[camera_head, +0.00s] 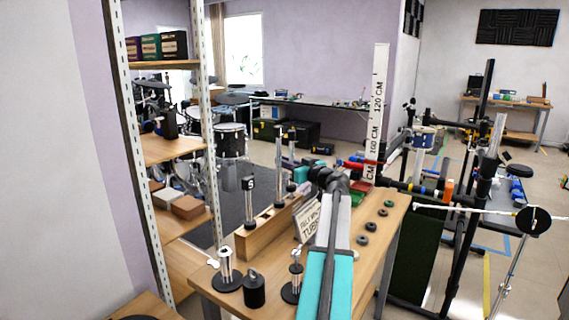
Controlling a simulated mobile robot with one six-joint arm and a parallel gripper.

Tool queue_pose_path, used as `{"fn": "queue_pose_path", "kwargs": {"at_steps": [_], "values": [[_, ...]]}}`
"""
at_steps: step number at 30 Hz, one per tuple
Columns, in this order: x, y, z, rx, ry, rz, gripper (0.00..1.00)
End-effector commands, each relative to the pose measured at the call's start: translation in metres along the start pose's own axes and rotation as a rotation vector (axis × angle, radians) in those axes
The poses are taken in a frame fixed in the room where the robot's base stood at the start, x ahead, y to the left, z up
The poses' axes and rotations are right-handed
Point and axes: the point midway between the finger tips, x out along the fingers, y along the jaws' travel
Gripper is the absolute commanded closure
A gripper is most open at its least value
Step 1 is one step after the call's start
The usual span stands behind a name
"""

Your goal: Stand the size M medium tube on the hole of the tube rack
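The tube rack (262,234) is a long wooden block on the wooden table, seen at an angle. Several metallic tubes with dark caps rise from it, one at its near end (250,202) and others toward its far end (280,178). Loose pieces with round black bases stand in front: a silver tube (225,265), a short black cylinder (254,289) and a thinner silver tube (295,277).
A white sign (307,220) reading "TUBE" stands beside the rack. Several dark rings (371,227) lie on the table's right side. A metal shelf (170,150) stands close on the left. A tall white ruler (377,110) and black stands (470,200) are at the right.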

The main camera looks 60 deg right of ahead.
Motion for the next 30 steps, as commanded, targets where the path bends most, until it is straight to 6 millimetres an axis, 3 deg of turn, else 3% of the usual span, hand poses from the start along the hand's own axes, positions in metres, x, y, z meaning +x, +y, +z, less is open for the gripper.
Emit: {"fn": "queue_pose_path", "kwargs": {"at_steps": [8, 9, 12, 23, 30], "values": [[0.000, 0.000, -0.001, 0.000, 0.001, 0.000, 1.00], [0.000, 0.000, -0.001, 0.000, 0.001, 0.000, 0.81], [0.000, 0.000, -0.001, 0.000, 0.001, 0.000, 0.64], [-0.001, 0.000, 0.001, 0.000, 0.000, 0.000, 0.64], [-0.017, 0.000, 0.001, 0.000, 0.000, 0.002, 0.64]]}}
